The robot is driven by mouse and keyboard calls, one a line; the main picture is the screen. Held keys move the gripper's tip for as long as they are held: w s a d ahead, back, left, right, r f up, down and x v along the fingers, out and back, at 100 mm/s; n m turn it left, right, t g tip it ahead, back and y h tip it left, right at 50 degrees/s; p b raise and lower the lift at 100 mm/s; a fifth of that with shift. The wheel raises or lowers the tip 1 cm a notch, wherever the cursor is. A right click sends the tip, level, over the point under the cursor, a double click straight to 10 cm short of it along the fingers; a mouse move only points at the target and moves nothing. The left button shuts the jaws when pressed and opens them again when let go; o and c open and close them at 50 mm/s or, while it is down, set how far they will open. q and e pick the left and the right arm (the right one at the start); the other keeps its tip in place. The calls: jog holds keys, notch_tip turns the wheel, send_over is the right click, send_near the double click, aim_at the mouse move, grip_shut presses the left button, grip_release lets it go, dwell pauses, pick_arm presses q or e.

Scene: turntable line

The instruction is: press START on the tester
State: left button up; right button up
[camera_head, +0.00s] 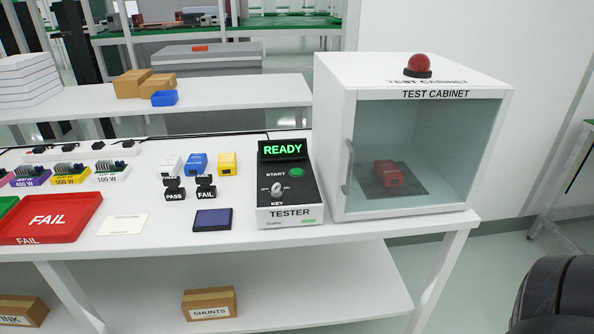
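The tester (290,214) is a white box with a black sloped top, standing on the table left of the test cabinet. Its display (283,149) shows READY in green. The green START button (297,172) sits on the black panel, with the label START to its left. A key switch (277,190) marked KEY is below the button. Nothing covers the button. Neither of my grippers is in view.
The test cabinet (410,211) has a closed glass door, a red block (388,174) inside and a red dome lamp (419,64) on top. Left of the tester are a dark blue pad (212,219), PASS and FAIL stamps (205,188) and a red FAIL tray (92,205).

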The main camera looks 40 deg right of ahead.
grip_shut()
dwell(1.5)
